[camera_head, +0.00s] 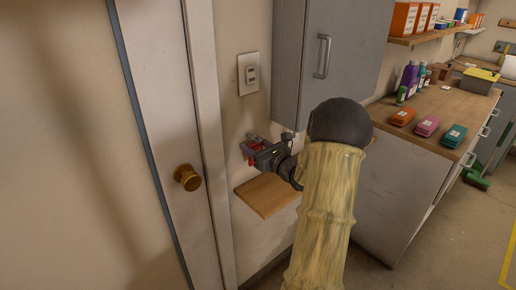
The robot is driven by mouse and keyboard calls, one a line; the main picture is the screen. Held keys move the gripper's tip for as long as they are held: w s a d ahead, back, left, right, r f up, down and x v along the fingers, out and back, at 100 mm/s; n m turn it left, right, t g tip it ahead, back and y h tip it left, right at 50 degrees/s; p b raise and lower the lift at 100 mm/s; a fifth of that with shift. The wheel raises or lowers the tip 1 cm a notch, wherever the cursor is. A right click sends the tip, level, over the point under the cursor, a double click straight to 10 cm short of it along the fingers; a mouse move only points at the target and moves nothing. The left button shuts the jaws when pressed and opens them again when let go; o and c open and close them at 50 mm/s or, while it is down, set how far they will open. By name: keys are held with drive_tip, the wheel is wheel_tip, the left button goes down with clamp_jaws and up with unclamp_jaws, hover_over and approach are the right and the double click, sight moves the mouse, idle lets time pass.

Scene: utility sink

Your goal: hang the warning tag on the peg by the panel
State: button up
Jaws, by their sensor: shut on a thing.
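My gripper (256,153) is in front of the wall, between the door frame and the grey panel, above a small wooden shelf. It is shut on a small red thing (245,150), which looks like the warning tag. Only a little red shows around the dark fingers, so its shape and any hole are hidden. A small grey fitting (252,138) on the wall just above the gripper may be the peg. I cannot tell whether the tag touches it. The grey panel (318,35) with a handle hangs to the upper right. My arm covers its lower right corner.
The small wooden shelf (266,196) juts out below my gripper. A white switch plate (248,74) is above. A door with a brass knob (188,177) stands left. A counter (440,107) on the right holds bottles and orange, pink and teal items.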

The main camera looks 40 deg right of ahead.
drive_tip(key=shift+w+f+b, duration=0.4)
drive_tip(key=shift+w, duration=0.05)
idle(0.5)
drive_tip(key=o, duration=1.1)
drive_tip(key=shift+c, duration=0.2)
drive_tip(key=shift+s, duration=0.1)
drive_tip(key=s+d, duration=0.1)
drive_tip(key=s, duration=1.6)
drive_tip(key=shift+b, duration=0.3)
drive_tip(key=shift+d, duration=0.1)
